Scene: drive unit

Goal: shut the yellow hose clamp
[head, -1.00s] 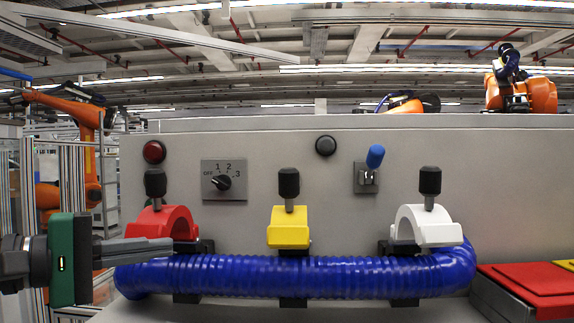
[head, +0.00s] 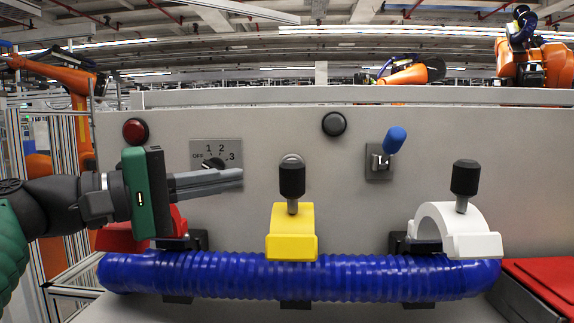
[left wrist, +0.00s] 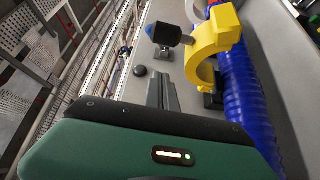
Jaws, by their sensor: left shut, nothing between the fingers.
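The yellow hose clamp (head: 291,230) stands raised above the middle of the blue hose (head: 340,277), with a black knob (head: 292,180) on top. In the left wrist view the yellow clamp (left wrist: 212,45) arches open beside the blue hose (left wrist: 240,90), its black-knobbed lever pointing left. My left gripper (head: 240,178) is shut and empty, left of the yellow clamp at about the height of its knob and apart from it. Its closed fingers also show in the left wrist view (left wrist: 162,78). It hides part of the red clamp (head: 178,222). My right gripper is not in view.
The white clamp (head: 452,230) stands raised at the right. The panel carries a rotary switch (head: 215,155), a red button (head: 135,131), a black button (head: 334,124) and a blue-handled toggle (head: 395,140). A red box (head: 545,285) sits at lower right.

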